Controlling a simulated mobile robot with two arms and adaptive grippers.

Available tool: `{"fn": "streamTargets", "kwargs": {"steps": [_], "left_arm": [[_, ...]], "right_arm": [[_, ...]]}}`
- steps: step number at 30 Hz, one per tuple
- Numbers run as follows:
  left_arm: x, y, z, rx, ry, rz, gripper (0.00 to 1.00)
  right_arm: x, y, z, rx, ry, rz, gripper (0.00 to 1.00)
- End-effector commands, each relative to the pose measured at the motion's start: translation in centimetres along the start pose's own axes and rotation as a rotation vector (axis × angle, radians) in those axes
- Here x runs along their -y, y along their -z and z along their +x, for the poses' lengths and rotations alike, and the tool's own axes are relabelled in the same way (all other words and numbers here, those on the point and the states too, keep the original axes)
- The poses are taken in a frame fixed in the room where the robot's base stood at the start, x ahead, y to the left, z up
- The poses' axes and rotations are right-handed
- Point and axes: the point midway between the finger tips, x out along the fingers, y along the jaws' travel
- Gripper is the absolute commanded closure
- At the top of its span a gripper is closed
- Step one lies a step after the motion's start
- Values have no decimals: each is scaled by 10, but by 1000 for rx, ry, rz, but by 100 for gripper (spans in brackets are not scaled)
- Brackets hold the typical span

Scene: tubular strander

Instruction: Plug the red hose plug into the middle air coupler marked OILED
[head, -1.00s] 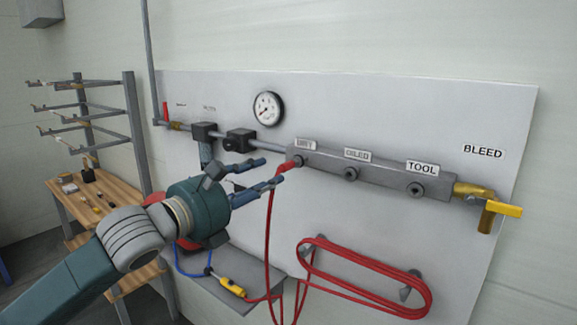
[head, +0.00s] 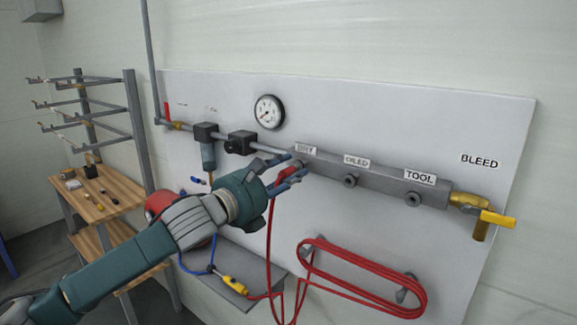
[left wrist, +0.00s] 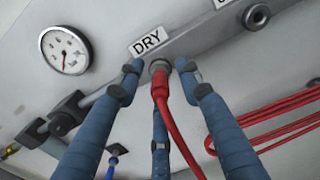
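The red hose plug (head: 285,174) sits at the left coupler, under the label DRY, with its red hose hanging down. In the left wrist view the plug (left wrist: 160,82) meets the grey DRY coupler (left wrist: 159,65). The middle coupler (head: 350,181), under the label OILED (head: 357,160), is empty; it also shows in the left wrist view (left wrist: 257,16). My left gripper (head: 295,168) has its fingers spread around the plug. In the left wrist view two fingers stand either side of it and one lies below, with gaps at the sides. My right gripper is not in view.
The TOOL coupler (head: 412,199) is empty. A brass valve with a yellow handle (head: 497,219) ends the manifold at right. Coiled red hose (head: 365,275) hangs below. A gauge (head: 269,112) is above, and a grey shelf (head: 215,283) below holds a yellow tool (head: 235,285).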

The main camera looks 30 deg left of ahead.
Motion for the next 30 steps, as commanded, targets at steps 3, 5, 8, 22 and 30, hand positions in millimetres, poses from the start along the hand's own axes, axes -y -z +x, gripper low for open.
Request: {"fn": "streamTargets", "kwargs": {"steps": [3, 5, 8, 22, 30], "left_arm": [[0, 0, 2, 0, 1, -1, 64], [0, 0, 2, 0, 1, -1, 64], [0, 0, 2, 0, 1, -1, 64], [1, 0, 1, 0, 2, 2, 64], [1, 0, 1, 0, 1, -1, 64]], "right_arm": [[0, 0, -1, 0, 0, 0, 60], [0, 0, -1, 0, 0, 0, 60], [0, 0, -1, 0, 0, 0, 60], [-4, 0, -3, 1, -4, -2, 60], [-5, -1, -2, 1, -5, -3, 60]]}}
